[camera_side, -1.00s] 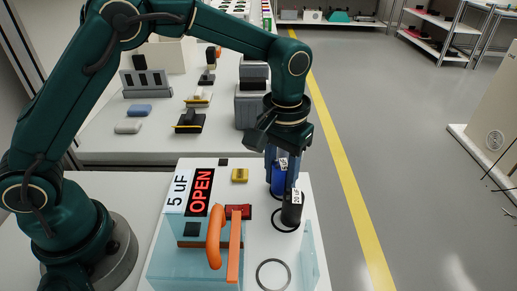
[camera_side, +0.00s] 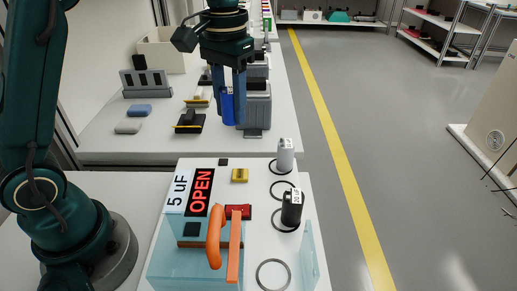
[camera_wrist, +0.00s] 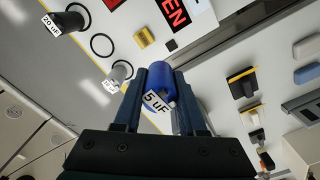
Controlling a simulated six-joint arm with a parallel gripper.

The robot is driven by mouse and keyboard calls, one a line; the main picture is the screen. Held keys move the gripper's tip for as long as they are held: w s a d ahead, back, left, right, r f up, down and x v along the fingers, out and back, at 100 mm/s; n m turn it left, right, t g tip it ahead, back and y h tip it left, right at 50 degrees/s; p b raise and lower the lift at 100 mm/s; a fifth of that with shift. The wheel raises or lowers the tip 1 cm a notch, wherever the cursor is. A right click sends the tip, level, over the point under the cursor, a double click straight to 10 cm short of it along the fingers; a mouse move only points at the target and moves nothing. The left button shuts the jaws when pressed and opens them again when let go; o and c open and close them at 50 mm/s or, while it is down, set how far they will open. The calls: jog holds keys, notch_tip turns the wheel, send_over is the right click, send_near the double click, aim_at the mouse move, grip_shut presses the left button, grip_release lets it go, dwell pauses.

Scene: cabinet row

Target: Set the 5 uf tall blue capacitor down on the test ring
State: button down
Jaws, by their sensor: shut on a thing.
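My gripper (camera_side: 232,112) is shut on the tall blue capacitor (camera_side: 228,106) and holds it upright in the air, beyond the far edge of the white bench. In the wrist view the blue capacitor (camera_wrist: 158,80) sits between the fingers, its "5 uF" label facing the camera. Several black rings are marked on the bench. The large front ring (camera_side: 258,273) is empty, as is a smaller ring (camera_side: 271,190) between the other two capacitors. The pictures do not say which one is the test ring.
A black "20 uF" capacitor (camera_side: 291,211) and a grey capacitor (camera_side: 285,157) stand on rings at the right. Clear panels (camera_side: 310,255), an orange handle (camera_side: 214,240) and a "5 uF" "OPEN" sign (camera_side: 200,190) stand near the front. Grey boxes (camera_side: 257,108) are behind.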

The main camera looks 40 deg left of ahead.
jog(key=shift+a+r+n, duration=0.1)
jog(key=shift+a+n, duration=0.05)
jog(key=shift+n, duration=0.65)
jog(key=s+d+n, duration=0.1)
jog(key=s+d, duration=0.2)
jog(key=d, duration=0.9)
jog(key=m, duration=0.3)
send_over(272, 275)
jog(key=f, duration=0.1)
jog(key=shift+d+f, duration=0.1)
jog(key=shift+f, duration=4.65)
jog(key=shift+f, duration=0.2)
jog(key=shift+c, duration=2)
grip_release()
